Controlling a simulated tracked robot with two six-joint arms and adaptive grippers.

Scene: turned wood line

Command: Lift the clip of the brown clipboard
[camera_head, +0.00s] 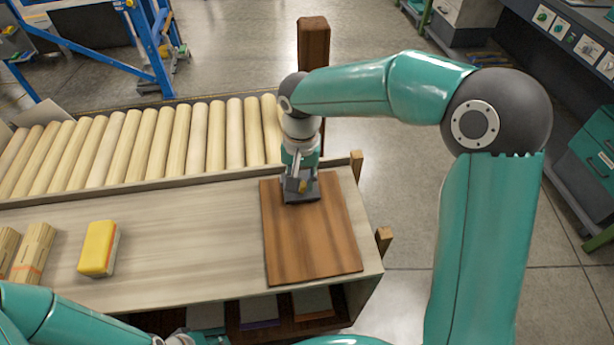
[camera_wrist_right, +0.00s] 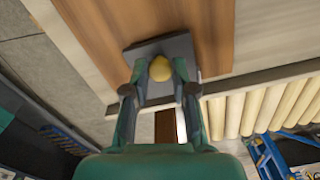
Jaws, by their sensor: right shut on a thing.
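The brown clipboard (camera_head: 314,242) lies on the right end of the pale wooden bench. Its dark grey clip (camera_head: 316,196) is at the far edge of the board. My right gripper (camera_head: 300,187) reaches down over the clip from above. In the right wrist view, the two fingers of my right gripper (camera_wrist_right: 160,78) are closed on a round yellow knob (camera_wrist_right: 160,68) on the grey clip (camera_wrist_right: 178,48). The board (camera_wrist_right: 205,20) shows behind it. I cannot tell whether the clip is raised off the board.
A yellow sponge-like block (camera_head: 99,248) and banded wood bundles (camera_head: 34,252) are on the bench's left. A row of pale wooden rollers (camera_head: 170,140) runs behind the bench. A brown post (camera_head: 313,45) stands beyond it. The bench (camera_head: 190,230) is clear between block and clipboard.

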